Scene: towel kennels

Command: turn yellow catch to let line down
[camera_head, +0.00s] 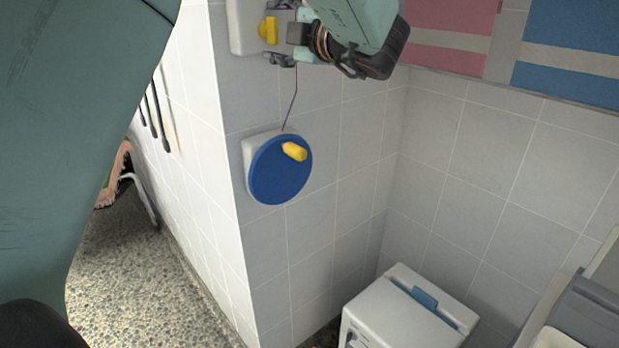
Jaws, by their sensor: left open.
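The yellow catch (268,30) sits on a pale wall plate (243,28) at the top of the head view. My left gripper (283,33) is just right of the catch, its open fingers above and below catch height. I cannot tell whether they touch it. A thin dark line (292,100) runs from near the lower finger down to a round blue disc (272,182) with a yellow knob (294,151). The disc is mounted on a white block on the tiled wall. The line's upper end is hidden by the gripper. My right gripper is not in view.
The grey tiled wall (345,200) turns a corner left of the disc. A white bin (395,312) with a blue handle stands below. Pink (440,35) and blue (575,50) striped towels hang at upper right. Speckled floor (150,290) lies at left.

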